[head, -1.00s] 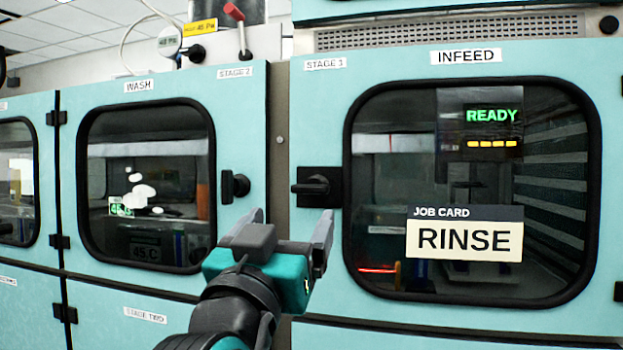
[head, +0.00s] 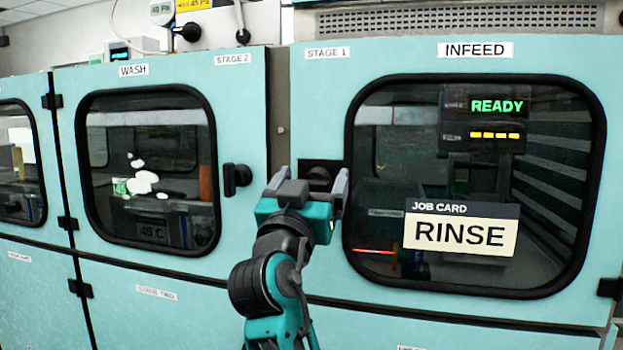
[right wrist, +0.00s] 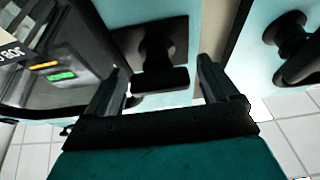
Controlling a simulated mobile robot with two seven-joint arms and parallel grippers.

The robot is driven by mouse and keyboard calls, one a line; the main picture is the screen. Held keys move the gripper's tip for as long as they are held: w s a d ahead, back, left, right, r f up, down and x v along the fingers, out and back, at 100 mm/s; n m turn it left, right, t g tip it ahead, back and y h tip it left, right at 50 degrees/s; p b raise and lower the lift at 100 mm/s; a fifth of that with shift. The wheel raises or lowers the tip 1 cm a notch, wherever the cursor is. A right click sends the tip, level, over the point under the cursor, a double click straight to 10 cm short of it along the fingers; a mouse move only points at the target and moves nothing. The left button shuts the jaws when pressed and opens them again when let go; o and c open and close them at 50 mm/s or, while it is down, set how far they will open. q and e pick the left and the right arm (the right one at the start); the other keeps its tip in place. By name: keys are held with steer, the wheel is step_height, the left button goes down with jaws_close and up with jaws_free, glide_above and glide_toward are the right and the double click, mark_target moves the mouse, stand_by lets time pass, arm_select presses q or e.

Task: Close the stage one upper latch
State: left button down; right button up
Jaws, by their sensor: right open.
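The stage one upper latch is a black handle on a black plate (head: 318,168) at the left edge of the INFEED door (head: 325,250). In the head view my right gripper (head: 312,180) covers most of it, so the handle's angle is hard to tell there. In the right wrist view the latch (right wrist: 160,78) sits just beyond and between the fingertips of my right gripper (right wrist: 160,70). The fingers are open on either side, with nothing clearly gripped. I cannot tell whether they touch it. My left gripper is not in view.
The stage two WASH door (head: 160,262) is to the left, with its own black latch (head: 237,178) close beside my right gripper. A RINSE job card (head: 460,232) is on the INFEED window. A grey post (head: 282,105) stands between the doors.

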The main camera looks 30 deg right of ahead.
steer(key=shift+c, duration=0.2)
steer(key=c, duration=0.9)
